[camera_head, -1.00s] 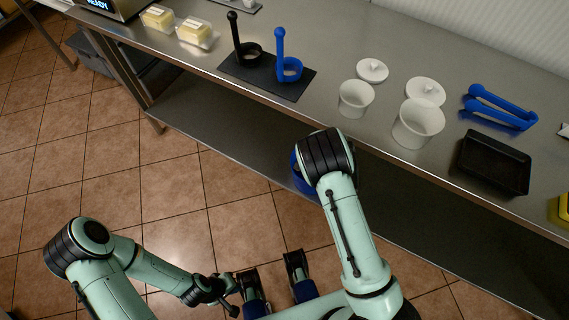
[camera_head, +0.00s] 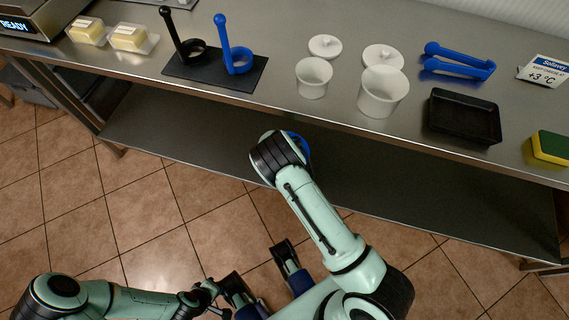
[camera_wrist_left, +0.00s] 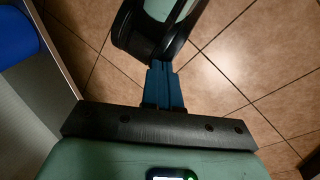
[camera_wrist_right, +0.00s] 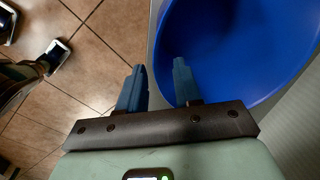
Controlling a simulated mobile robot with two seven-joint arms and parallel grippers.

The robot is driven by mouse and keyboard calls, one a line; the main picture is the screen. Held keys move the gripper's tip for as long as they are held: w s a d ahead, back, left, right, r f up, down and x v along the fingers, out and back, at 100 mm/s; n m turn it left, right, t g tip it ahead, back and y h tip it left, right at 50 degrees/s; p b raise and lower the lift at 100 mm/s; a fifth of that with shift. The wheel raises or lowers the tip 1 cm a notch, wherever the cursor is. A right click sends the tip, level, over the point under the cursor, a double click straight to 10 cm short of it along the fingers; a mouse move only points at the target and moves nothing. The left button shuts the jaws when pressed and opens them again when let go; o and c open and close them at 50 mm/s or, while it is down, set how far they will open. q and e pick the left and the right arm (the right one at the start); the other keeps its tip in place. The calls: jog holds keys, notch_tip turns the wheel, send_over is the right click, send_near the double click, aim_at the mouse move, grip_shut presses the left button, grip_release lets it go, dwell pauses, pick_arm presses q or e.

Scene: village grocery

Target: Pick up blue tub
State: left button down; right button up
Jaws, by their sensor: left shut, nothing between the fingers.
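A blue tub (camera_wrist_right: 235,45) fills the upper right of the right wrist view, with its round open mouth facing that camera. In the head view only a blue sliver of the tub (camera_head: 301,146) shows beside my right arm, against the lower shelf; the rest is hidden. My right gripper (camera_wrist_right: 158,66) is open at the tub's near rim. One finger is outside the rim and the other overlaps the tub's mouth; contact cannot be told. My left gripper (camera_wrist_left: 162,80) is shut and empty over the floor. A blue curved surface (camera_wrist_left: 15,35) shows at that view's upper left.
The steel bench top (camera_head: 300,113) carries two white tubs (camera_head: 383,92), white lids (camera_head: 325,46), a black tray (camera_head: 464,117), blue tongs (camera_head: 459,62) and a black mat (camera_head: 190,70) with ladle holders. A lower shelf (camera_head: 200,140) runs underneath. The tiled floor (camera_head: 150,240) in front is clear.

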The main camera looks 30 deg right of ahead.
notch_tip(320, 180, down, 4)
jog(key=shift+w+r+b, duration=0.15)
jog(key=shift+r+b, duration=0.05)
jog(key=shift+b, duration=0.2)
jog(key=shift+d, duration=0.1)
grip_shut()
jog(key=shift+r, duration=0.1)
dwell(0.9)
